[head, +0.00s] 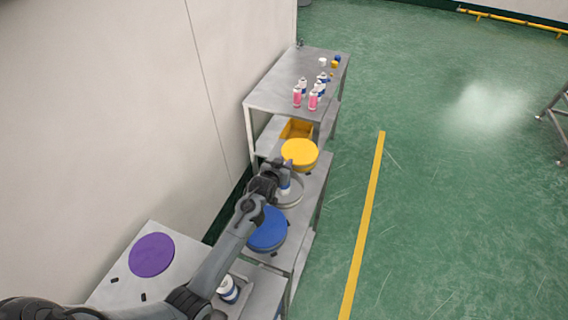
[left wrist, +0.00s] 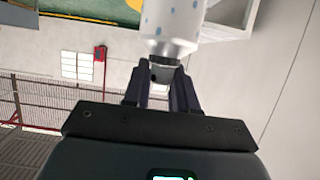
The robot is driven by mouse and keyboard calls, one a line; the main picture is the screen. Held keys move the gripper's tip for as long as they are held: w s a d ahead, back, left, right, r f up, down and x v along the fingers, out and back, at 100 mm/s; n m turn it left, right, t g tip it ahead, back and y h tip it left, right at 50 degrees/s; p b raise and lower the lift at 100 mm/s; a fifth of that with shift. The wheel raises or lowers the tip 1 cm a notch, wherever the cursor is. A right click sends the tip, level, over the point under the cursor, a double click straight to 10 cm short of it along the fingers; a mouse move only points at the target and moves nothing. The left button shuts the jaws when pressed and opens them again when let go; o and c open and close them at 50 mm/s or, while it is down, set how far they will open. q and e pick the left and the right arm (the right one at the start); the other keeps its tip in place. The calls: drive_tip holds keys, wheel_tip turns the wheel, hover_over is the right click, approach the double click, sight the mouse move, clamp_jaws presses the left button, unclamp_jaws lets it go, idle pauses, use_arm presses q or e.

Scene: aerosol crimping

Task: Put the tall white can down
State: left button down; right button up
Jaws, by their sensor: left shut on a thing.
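The tall white can (head: 285,188) is in my left gripper, over a grey round plate (head: 295,200) between the yellow and blue discs. In the left wrist view the can (left wrist: 170,22) is white with blue dots. My left gripper (left wrist: 165,66) is shut on its narrow end. In the head view the left gripper (head: 279,178) partly hides the can. I cannot tell whether the can touches the plate. My right gripper is not in view.
A yellow disc (head: 300,153) and a blue disc (head: 268,230) flank the plate. Several pink (head: 313,101) and white-blue cans stand on the far table (head: 280,85). A yellow bin (head: 297,129) sits below it. Another white-blue can (head: 228,288) and a purple disc (head: 151,255) are nearer.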

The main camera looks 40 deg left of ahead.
use_arm(q)
drive_tip(key=shift+f, duration=0.2)
drive_tip(key=c, duration=0.9)
unclamp_jaws()
drive_tip(key=shift+r, duration=0.1)
drive_tip(key=v, duration=1.1)
drive_tip(key=s+d+f+m+g+h, duration=0.2)
drive_tip(key=s+d+g, duration=0.2)
drive_tip(key=s+d, duration=0.4)
drive_tip(key=s+d+f+m+g+h, duration=0.2)
drive_tip(key=s+d+g, duration=0.3)
drive_tip(key=s, duration=1.5)
drive_tip(key=d+m, duration=0.1)
drive_tip(key=d, duration=0.2)
drive_tip(key=shift+s, duration=0.4)
drive_tip(key=shift+d+f, duration=0.1)
